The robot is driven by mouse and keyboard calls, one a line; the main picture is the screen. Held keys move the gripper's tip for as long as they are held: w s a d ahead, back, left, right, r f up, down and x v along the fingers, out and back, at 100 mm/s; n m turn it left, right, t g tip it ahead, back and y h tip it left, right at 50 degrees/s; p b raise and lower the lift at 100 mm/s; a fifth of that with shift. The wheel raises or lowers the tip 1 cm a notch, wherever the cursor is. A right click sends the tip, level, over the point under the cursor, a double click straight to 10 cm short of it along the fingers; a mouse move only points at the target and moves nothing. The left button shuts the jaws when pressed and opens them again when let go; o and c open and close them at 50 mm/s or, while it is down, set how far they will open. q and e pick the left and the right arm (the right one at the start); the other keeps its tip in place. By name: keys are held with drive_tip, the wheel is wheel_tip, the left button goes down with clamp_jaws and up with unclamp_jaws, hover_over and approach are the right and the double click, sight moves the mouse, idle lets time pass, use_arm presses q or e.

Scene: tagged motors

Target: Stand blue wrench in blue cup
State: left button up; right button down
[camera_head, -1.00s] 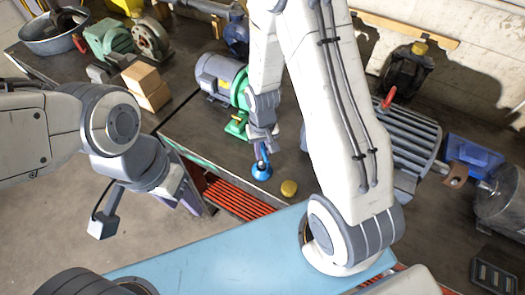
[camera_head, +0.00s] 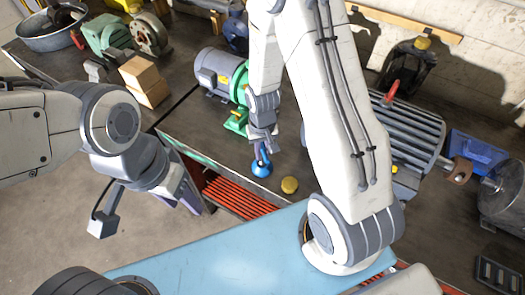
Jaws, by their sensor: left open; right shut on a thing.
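My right gripper (camera_head: 262,141) points down above the blue cup (camera_head: 261,170) on the dark bench, in front of the green and grey motor. It is shut on the blue wrench (camera_head: 258,157), of which only a small blue part shows below the jaws. The wrench's lower end is at the cup's mouth. I cannot tell how deep it reaches into the cup. My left gripper (camera_head: 186,190) is at the left, off the bench and away from the cup. It is open, and its fingers are hard to make out.
A yellow round part (camera_head: 289,185) sits just right of the cup. The green and grey motor (camera_head: 222,75) stands behind it. Cardboard boxes (camera_head: 145,82) are at the left, and a large finned motor (camera_head: 410,135) and a blue bin (camera_head: 478,150) at the right.

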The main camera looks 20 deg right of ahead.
sight(262, 145)
drive_tip(key=shift+f+b, duration=0.5)
drive_tip(key=shift+f, duration=0.15)
drive_tip(key=c, duration=0.7)
unclamp_jaws()
drive_tip(key=shift+c, duration=0.2)
drive_tip(key=shift+r+p, duration=2.7)
drive_tip(key=shift+r, duration=0.4)
drive_tip(key=shift+r, duration=0.45)
wheel_tip(262, 145, up, 10)
drive_tip(key=b, duration=0.2)
drive_tip(key=shift+f, duration=0.25)
